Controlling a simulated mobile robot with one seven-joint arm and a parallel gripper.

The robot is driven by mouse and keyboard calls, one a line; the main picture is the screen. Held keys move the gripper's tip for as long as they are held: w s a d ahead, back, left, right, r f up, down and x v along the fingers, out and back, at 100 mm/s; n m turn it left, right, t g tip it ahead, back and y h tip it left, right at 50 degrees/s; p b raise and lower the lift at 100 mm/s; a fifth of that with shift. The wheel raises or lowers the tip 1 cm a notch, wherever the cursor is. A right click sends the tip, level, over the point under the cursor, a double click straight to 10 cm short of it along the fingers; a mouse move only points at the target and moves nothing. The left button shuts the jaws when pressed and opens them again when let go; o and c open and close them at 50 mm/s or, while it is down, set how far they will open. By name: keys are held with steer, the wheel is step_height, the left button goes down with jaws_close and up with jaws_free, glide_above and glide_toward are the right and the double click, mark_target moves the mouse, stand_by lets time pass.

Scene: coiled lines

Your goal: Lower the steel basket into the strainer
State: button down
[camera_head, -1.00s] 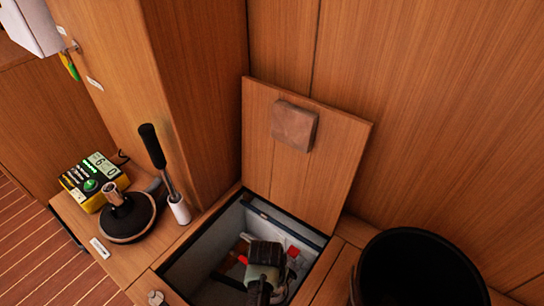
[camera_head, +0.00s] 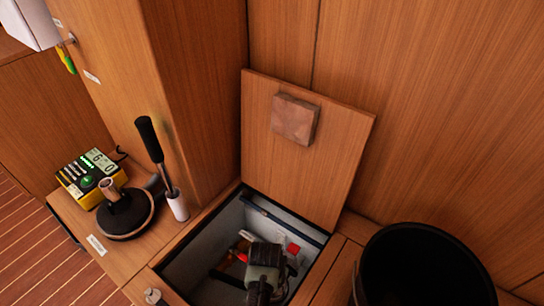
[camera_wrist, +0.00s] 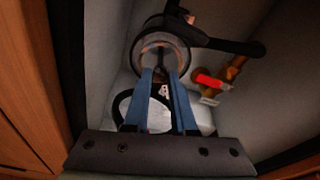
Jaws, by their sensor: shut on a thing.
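My gripper (camera_wrist: 163,76) reaches down into an open locker in the wrist view. Its blue fingers are shut on a thin dark part, which looks like the handle of the steel basket (camera_wrist: 160,62). The basket shows only partly, at the round mouth of the strainer (camera_wrist: 138,52). The fingers hide part of it, and I cannot tell how deep it sits. In the head view my gripper (camera_head: 263,275) is inside the locker, and its body hides the basket and strainer.
A red-handled brass valve (camera_wrist: 210,80) and a black hose (camera_wrist: 235,45) lie close to the right of the strainer. The locker lid (camera_head: 340,150) stands open behind. A black bucket (camera_head: 420,265) stands right. A plunger-like tool (camera_head: 125,215) and yellow device (camera_head: 90,178) are left.

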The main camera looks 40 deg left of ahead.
steer(key=shift+f, duration=0.4)
steer(key=shift+r, duration=0.1)
steer(key=shift+c, duration=1.3)
jaws_free()
step_height(320, 180, up, 7)
steer(key=p, duration=0.7)
